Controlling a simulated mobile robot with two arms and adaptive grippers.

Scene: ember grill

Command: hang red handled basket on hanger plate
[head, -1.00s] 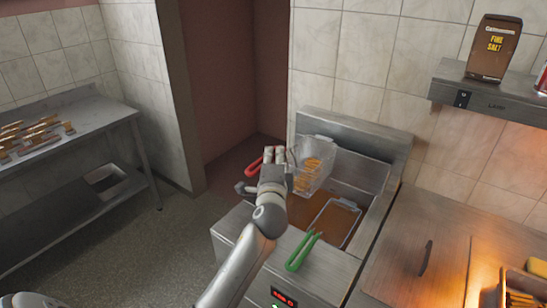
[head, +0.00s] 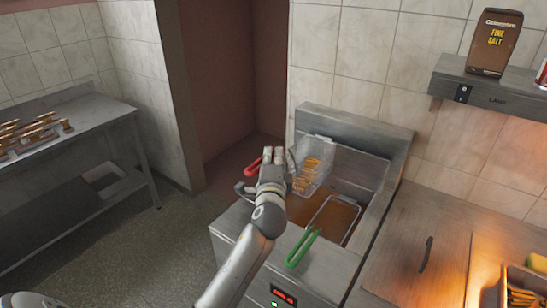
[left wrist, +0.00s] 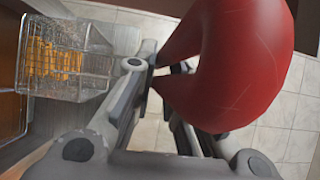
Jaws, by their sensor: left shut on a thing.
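The red-handled basket (head: 313,165) is a wire basket with golden fries inside, raised over the left part of the fryer. Its red handle (head: 253,166) sticks out to the left of my left gripper (head: 266,172). In the left wrist view the red handle (left wrist: 235,65) fills the upper right, close to the camera, with my left gripper (left wrist: 160,80) shut on it. The basket (left wrist: 65,60) shows at the left of that view with the fries. The hanger plate is probably the fryer's upright back panel (head: 355,130); I cannot make out hooks. My right gripper is not in view.
A green-handled basket (head: 331,222) sits in the fryer's oil, its green handle (head: 301,247) over the front edge. A steel table (head: 75,125) stands left.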

